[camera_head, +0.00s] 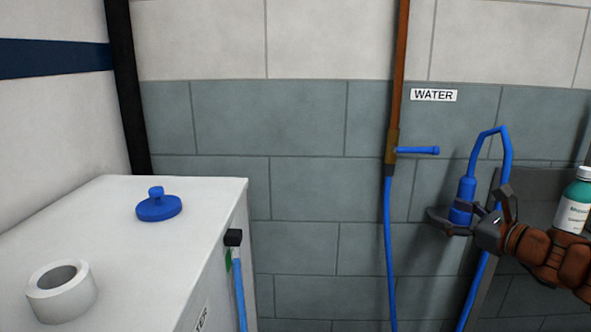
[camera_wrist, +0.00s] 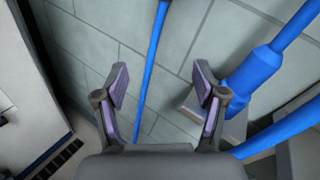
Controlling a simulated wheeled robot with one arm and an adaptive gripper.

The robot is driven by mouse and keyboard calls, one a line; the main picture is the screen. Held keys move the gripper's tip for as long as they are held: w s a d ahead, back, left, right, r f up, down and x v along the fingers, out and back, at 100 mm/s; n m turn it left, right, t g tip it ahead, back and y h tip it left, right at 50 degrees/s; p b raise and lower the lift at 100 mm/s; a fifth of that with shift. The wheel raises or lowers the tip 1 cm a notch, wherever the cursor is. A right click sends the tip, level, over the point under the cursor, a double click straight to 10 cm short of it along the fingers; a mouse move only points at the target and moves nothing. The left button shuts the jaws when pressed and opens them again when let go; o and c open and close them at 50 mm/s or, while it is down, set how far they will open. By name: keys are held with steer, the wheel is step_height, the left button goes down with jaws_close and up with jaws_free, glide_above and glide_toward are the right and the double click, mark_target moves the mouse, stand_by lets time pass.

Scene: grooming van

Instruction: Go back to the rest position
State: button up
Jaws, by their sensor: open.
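My gripper (camera_head: 503,206) is at the right of the head view, at the end of my brown arm. In the wrist view my gripper (camera_wrist: 160,88) has its two fingers wide apart with nothing between them. A blue sprayer handle (camera_head: 462,200) with a looped blue hose sits in a dark holder (camera_head: 443,220) by the wall, close to my gripper. In the wrist view the blue handle (camera_wrist: 257,66) is to the right of the right finger, outside the jaws.
A teal-and-white bottle (camera_head: 574,205) stands at far right.

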steer(key=s+a+f+n+g+y, duration=0.1)
steer(key=s+a+f+n+g, duration=0.15)
steer(key=a, duration=0.35)
steer(key=s+a+f+n+g+y, duration=0.1)
steer(key=a+n+g, duration=0.1)
steer(key=a+n, duration=0.3)
steer(key=s+a+f+n+g+y, duration=0.1)
steer(key=s+a+n+g, duration=0.15)
steer(key=a, duration=0.55)
steer(key=s+a+f+n+g+h, duration=0.1)
steer(key=s+a+f+n+g, duration=0.4)
steer(key=s+a+f+n, duration=0.3)
steer(key=s+d+f+n+g+h, duration=0.1)
steer(key=s+f+n+g+h, duration=0.35)
steer(key=s, duration=0.85)
steer(key=s+d+f+n+g+h, duration=0.2)
steer(key=s+d+f+n+h, duration=0.25)
steer(key=s+d, duration=0.4)
step_height(320, 180, up, 27)
steer(key=s+t+p, duration=0.1)
steer(key=p, duration=2.3)
steer(key=shift+s+a+n+p, duration=0.25)
steer(key=shift+a+n+p, duration=0.15)
steer(key=shift+c, duration=0.4)
